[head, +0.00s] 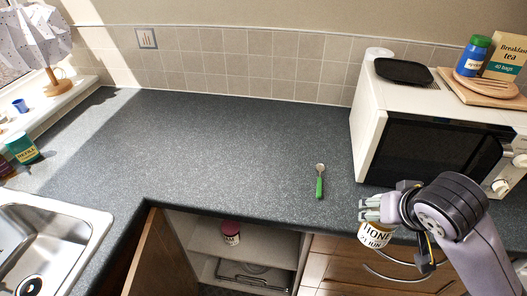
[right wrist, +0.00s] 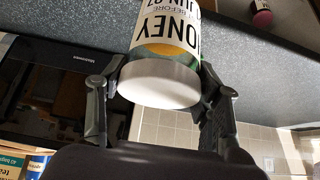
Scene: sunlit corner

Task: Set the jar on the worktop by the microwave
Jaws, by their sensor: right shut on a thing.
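The jar (head: 373,236) has a pale label reading HONEY and a date. It is in my right gripper (head: 377,212), in front of the worktop's front edge, below and left of the microwave (head: 440,150). In the right wrist view the jar (right wrist: 168,40) is upside down in the picture, its white end (right wrist: 158,83) towards the camera, with a finger on each side. The worktop (head: 230,140) is dark speckled grey, and bare left of the microwave except for a green-handled spoon (head: 320,184). My left gripper is not in view.
An open cupboard below the worktop holds a jar with a dark pink lid (head: 231,228). Its wooden door (head: 157,258) stands open. A sink (head: 45,240) is at the left. A black plate (head: 403,71), a board (head: 485,88) and a blue jar (head: 472,58) are on the microwave.

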